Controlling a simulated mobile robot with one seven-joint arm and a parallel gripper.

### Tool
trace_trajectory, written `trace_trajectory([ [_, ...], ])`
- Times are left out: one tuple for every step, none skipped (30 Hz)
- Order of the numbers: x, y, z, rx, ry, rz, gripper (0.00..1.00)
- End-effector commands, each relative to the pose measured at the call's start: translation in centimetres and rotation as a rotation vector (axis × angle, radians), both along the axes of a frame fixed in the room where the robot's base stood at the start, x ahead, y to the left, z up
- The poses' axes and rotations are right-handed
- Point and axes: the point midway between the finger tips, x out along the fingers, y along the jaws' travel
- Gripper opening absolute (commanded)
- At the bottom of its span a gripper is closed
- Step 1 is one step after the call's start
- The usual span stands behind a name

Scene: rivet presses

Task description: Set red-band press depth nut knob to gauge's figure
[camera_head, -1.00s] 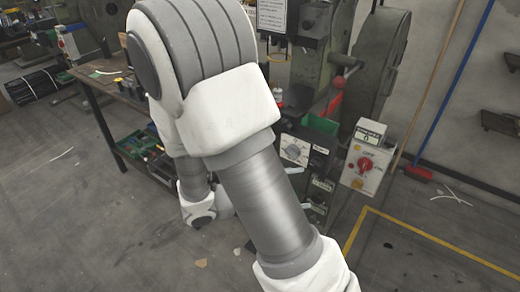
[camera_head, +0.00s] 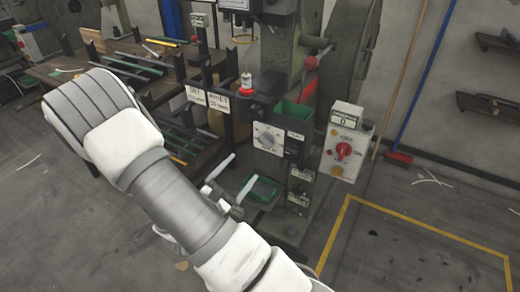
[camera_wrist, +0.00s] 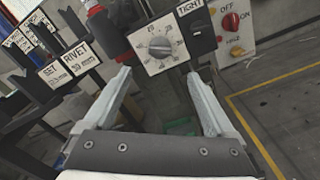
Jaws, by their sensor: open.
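The press (camera_head: 285,60) has a red band (camera_head: 308,88) on its column. Its round grey depth knob (camera_head: 268,138) sits on a pale panel with a printed scale; the knob also shows in the wrist view (camera_wrist: 160,47). Beside it is a dark panel labelled TIGHT (camera_wrist: 198,28). A SET plate (camera_wrist: 54,73) and a RIVET plate (camera_wrist: 84,53) stand left of the dial; RIVET seems to read 30 mm, the SET figure is unclear. My gripper (camera_wrist: 158,73) is open and empty, its fingers pointing towards the dial, apart from it.
A white box (camera_head: 344,145) with a red switch and a counter reading 0 hangs right of the press. A workbench (camera_head: 140,70) with rods stands left. A green bin (camera_head: 258,188) sits low before the press.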

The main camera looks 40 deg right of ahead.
Motion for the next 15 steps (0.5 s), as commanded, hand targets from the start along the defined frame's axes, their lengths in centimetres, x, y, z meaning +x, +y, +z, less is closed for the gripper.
trace_trajectory([
  [0.4, -1.2, -0.2, -0.001, -0.003, -0.006, 0.9],
  [0.6, -1.8, -0.2, 0.0, -0.001, -0.006, 0.9],
  [0.9, -2.7, -0.2, -0.001, 0.0, -0.006, 0.9],
  [1.2, -3.3, -0.2, -0.001, -0.001, -0.005, 0.9],
  [1.5, -3.9, -0.2, 0.0, -0.001, -0.006, 0.9],
  [1.8, -4.7, -0.2, 0.0, -0.002, -0.005, 0.9],
  [2.1, -5.3, -0.1, 0.0, -0.002, -0.005, 0.9],
  [2.3, -5.9, -0.1, 0.0, -0.002, -0.006, 0.9],
  [2.6, -6.6, -0.1, 0.0, -0.002, -0.004, 0.9],
  [2.8, -7.1, -0.1, 0.0, -0.002, -0.005, 0.9],
  [3.0, -7.6, -0.1, 0.0, -0.002, -0.004, 0.9],
  [3.3, -8.2, -0.1, -0.001, -0.001, -0.004, 0.9],
  [3.5, -8.6, -0.1, 0.0, -0.001, -0.004, 0.9],
  [3.6, -9.0, -0.1, -0.001, -0.001, -0.004, 0.9],
  [3.8, -9.4, -0.1, 0.0, -0.001, -0.004, 0.9],
])
